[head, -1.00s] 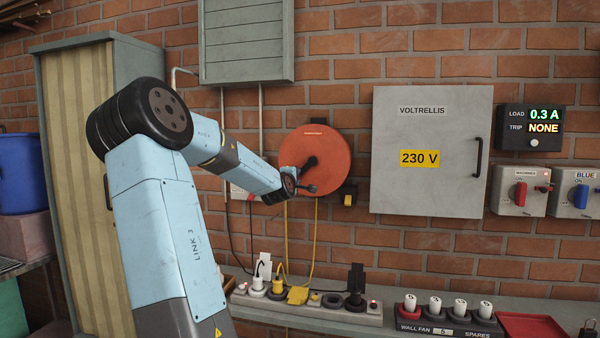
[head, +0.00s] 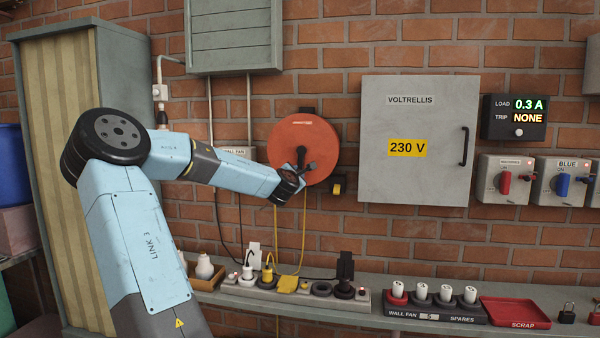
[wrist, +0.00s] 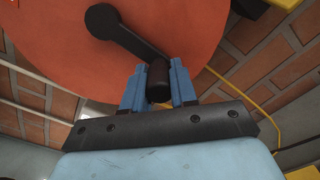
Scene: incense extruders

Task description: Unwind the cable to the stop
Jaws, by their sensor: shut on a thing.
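The orange-red cable reel (head: 313,137) is mounted on the brick wall, left of the grey cabinet. Its black crank arm (wrist: 123,30) runs from the hub down to a dark handle knob (wrist: 158,80). My gripper (wrist: 158,88) is shut on that knob, with a blue finger on each side of it. In the head view my gripper (head: 293,182) is at the lower left part of the reel. The yellow cable (head: 304,225) hangs from below the reel toward the power strip (head: 240,283). The stop cannot be made out.
The grey 230 V cabinet (head: 416,180) stands out from the wall at right. Below, the shelf carries the power strip with plugs, a fuse holder (head: 440,311) and a red scrap tray (head: 517,312). A tall locker (head: 55,130) is at left.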

